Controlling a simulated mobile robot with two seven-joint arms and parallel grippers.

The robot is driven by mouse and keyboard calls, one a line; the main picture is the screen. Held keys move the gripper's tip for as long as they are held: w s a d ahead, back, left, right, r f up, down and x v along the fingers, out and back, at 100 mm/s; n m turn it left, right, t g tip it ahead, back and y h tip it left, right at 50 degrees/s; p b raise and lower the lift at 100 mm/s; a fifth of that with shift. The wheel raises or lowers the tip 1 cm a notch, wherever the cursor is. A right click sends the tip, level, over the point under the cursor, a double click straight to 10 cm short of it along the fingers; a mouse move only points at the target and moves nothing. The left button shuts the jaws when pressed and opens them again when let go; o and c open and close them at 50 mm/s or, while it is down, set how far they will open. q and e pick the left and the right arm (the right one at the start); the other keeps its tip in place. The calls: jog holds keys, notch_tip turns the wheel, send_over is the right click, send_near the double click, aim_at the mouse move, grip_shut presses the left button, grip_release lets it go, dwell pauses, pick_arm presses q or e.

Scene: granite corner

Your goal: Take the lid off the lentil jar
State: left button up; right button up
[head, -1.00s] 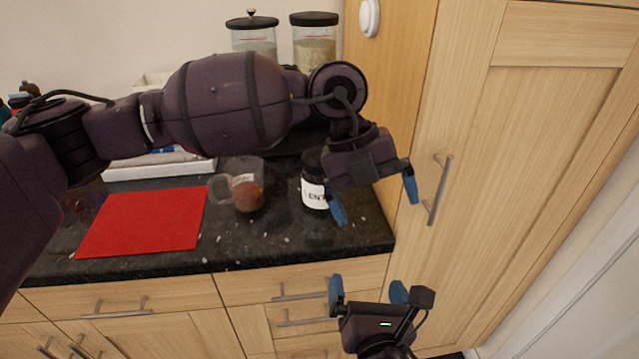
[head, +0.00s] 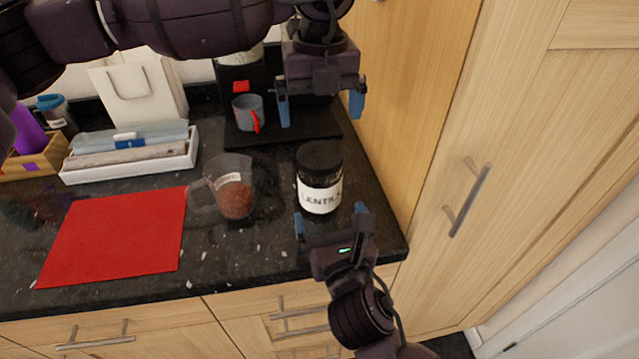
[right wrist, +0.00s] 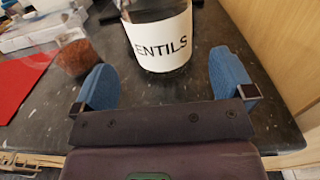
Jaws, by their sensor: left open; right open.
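The lentil jar (head: 320,197) stands upright on the dark granite counter near its right end. It has a white label and a black lid (head: 319,158) sitting on top. My right gripper (head: 331,220) is open just in front of the jar, at the counter's front edge. In the right wrist view the jar's label (right wrist: 160,42) shows ahead between and beyond the open fingers, and its lid is out of frame. My left gripper (head: 320,105) is open and empty, above and behind the jar.
A clear jug (head: 229,178) with reddish-brown contents stands left of the jar. A red mat (head: 115,238) lies further left. A grey mug (head: 246,112) stands on a black machine behind. A white tray (head: 130,160) is at back left. A wooden cabinet side bounds the right.

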aim_at(324, 198)
pick_arm(q)
jog(key=shift+w+f, duration=0.1)
pick_arm(e)
jog(key=x, duration=0.7)
jog(key=shift+w, duration=0.4)
